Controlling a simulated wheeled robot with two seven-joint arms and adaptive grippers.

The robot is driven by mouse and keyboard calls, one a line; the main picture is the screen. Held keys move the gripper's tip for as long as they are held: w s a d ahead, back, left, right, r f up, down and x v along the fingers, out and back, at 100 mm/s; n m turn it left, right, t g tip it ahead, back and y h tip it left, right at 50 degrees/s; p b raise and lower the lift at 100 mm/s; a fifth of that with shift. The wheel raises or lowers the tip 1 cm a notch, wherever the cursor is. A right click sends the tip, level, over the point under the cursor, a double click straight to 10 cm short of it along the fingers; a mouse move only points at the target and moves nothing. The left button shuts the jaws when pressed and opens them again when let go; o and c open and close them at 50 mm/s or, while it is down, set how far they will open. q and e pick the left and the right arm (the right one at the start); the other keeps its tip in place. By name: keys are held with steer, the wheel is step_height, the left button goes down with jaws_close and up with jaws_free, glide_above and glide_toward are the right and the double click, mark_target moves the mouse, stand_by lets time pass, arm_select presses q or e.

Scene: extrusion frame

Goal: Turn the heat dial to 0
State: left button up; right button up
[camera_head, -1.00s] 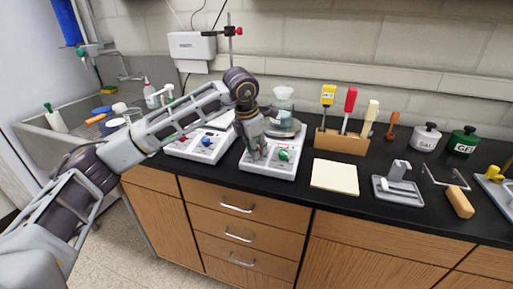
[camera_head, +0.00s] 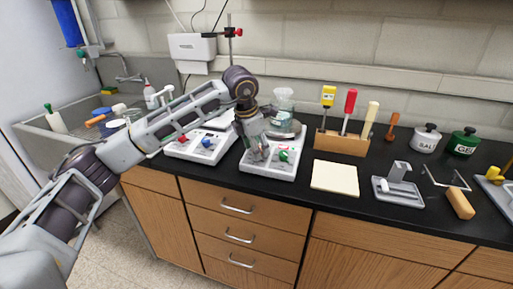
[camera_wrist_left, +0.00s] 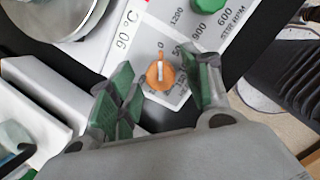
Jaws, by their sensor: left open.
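The heat dial (camera_wrist_left: 160,75) is an orange knob with a pale bar on the white panel of a hot plate (camera_head: 270,173). In the left wrist view its bar runs up the picture, with an orange tip near the printed 0. The display beside it reads 90 °C. My left gripper (camera_head: 258,157) is over the front of this hot plate. In the wrist view the gripper (camera_wrist_left: 163,98) is open, its green-padded fingers on either side of the dial with gaps. In the head view the dial is hidden by the gripper. My right gripper is not in view.
A green stir knob (camera_head: 284,156) sits just right of the gripper. A second hot plate (camera_head: 200,148) with red and blue knobs stands to the left. A glass vessel (camera_head: 284,105) is behind. A wooden tool block (camera_head: 341,142) and a cream pad (camera_head: 335,178) lie to the right.

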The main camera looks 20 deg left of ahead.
arm_select(q)
steer(key=v, duration=1.1)
steer(key=shift+r, duration=0.15)
steer(key=shift+s, duration=0.1)
